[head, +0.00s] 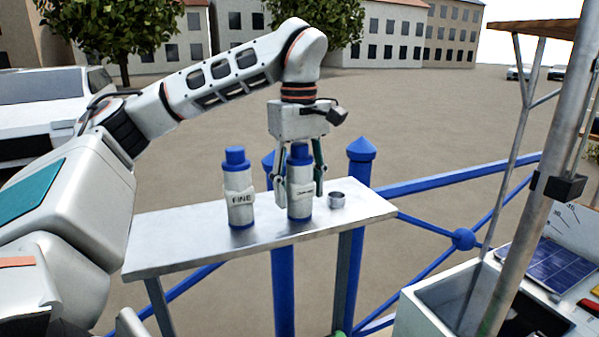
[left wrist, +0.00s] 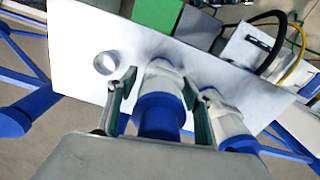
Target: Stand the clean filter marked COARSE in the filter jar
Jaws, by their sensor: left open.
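A white filter with blue cap and base (head: 300,204) stands upright on the metal shelf (head: 175,243); its label is too small to read. My left gripper (head: 301,190) points down over it, open, with one finger on each side. In the left wrist view the filter's blue cap (left wrist: 160,115) sits between the two fingers. Whether they touch it I cannot tell. A second filter, marked FINE (head: 239,200), stands to its left; it also shows in the left wrist view (left wrist: 226,122). I cannot make out the filter jar. My right gripper is not in view.
A small metal ring or cup (head: 336,200) stands on the shelf right of the gripped-around filter. Blue posts (head: 360,165) and a blue rail (head: 450,175) stand behind the shelf. A slanted metal pole (head: 530,190) and a grey bin (head: 440,300) are at right.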

